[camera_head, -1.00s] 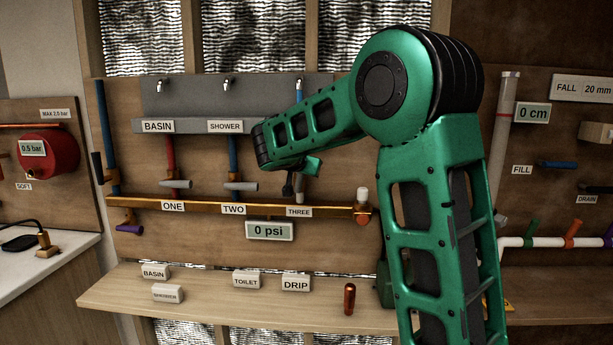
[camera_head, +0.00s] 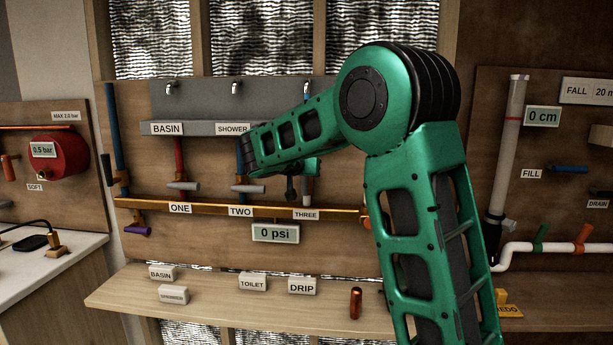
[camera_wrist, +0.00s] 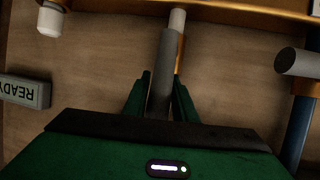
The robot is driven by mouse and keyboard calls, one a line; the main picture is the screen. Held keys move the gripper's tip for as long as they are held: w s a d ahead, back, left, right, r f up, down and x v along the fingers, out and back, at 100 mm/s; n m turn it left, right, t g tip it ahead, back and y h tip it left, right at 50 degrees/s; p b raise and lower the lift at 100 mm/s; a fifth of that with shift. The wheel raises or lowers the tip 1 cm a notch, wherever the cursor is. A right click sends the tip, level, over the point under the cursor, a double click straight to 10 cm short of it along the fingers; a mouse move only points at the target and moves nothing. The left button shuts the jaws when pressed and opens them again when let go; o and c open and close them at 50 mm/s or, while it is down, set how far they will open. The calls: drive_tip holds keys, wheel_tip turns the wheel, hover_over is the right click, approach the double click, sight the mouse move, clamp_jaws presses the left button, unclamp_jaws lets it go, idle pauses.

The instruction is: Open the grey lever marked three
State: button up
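The grey lever marked three (camera_wrist: 161,85) shows in the wrist view as a grey bar running from near the brass pipe down between my two green fingers. My gripper (camera_wrist: 161,95) has one finger on each side, close against it. I cannot tell whether they press on it. In the head view my gripper (camera_head: 296,170) is at the valve above the label THREE (camera_head: 306,215), and my wrist hides part of this valve.
The brass manifold (camera_head: 270,207) runs below. The grey lever marked two (camera_head: 248,189) and lever one (camera_head: 183,187) lie sideways to the left. A gauge (camera_head: 275,233) reads 0 psi. A shelf (camera_head: 220,305) below holds label blocks and a copper cylinder (camera_head: 356,303).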

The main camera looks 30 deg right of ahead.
drive_tip(key=o, duration=0.3)
drive_tip(key=shift+w+a+f, duration=0.1)
drive_tip(key=shift+a, duration=0.05)
drive_tip(key=v, duration=1)
drive_tip(key=shift+s+a, duration=0.15)
drive_tip(key=shift+s, duration=0.15)
